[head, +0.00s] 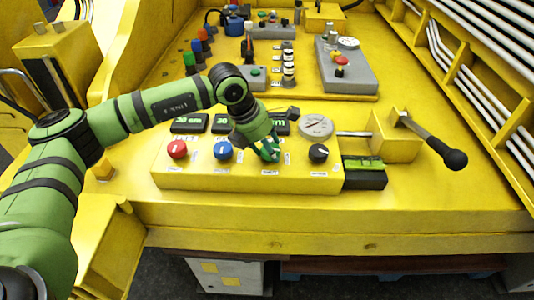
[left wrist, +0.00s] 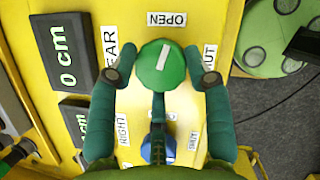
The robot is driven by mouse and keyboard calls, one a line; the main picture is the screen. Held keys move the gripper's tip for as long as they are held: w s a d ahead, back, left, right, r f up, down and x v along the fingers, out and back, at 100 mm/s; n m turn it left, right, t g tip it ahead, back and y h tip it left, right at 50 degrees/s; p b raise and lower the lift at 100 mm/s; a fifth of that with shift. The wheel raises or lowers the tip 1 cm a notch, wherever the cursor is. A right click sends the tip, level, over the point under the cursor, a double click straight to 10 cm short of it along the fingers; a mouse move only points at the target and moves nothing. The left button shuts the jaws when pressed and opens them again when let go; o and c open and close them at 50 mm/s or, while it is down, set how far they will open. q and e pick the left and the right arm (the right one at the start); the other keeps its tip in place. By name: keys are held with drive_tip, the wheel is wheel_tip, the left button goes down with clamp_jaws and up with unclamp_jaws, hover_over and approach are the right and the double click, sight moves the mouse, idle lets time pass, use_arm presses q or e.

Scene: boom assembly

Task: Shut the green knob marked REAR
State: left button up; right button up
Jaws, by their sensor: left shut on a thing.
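The green knob (left wrist: 162,67) is on the yellow panel, with OPEN above it, a partly hidden REAR label on its left and a partly hidden SHUT label on its right in the left wrist view. Its white mark points up towards OPEN, leaning slightly right. My left gripper (left wrist: 162,70) has one finger on each side of the knob and is shut on it. In the head view the left gripper (head: 268,150) comes down over the green knob and hides much of it. My right gripper is in neither view.
On the same panel are a red knob (head: 177,149), a blue knob (head: 222,150) and a black knob (head: 318,152). Displays and a round gauge (head: 316,124) stand behind. A black-handled lever (head: 454,158) sticks out at right. The panel's front ledge is clear.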

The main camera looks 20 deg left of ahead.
use_arm(q)
drive_tip(key=m+b, duration=0.1)
drive_tip(key=m, duration=0.1)
drive_tip(key=m+g+h+b, duration=0.1)
drive_tip(key=b, duration=0.1)
drive_tip(key=shift+w+d+m, duration=0.2)
drive_tip(key=shift+m, duration=0.2)
drive_tip(key=m+g+b, duration=0.1)
drive_tip(key=m+b, duration=0.1)
drive_tip(key=m, duration=0.1)
drive_tip(key=shift+w+m, duration=0.1)
drive_tip(key=shift+m, duration=0.2)
drive_tip(key=m+g+b, duration=0.1)
drive_tip(key=m, duration=0.2)
drive_tip(key=shift+w+r+m+g, duration=0.1)
drive_tip(key=shift+m+g, duration=0.2)
drive_tip(key=shift+g, duration=0.1)
drive_tip(key=shift+m+g+b, duration=0.3)
drive_tip(key=shift+m+g, duration=0.3)
drive_tip(key=shift+m, duration=1)
drive_tip(key=o, duration=1)
drive_tip(key=shift+o, duration=0.5)
drive_tip(key=shift+d, duration=0.15)
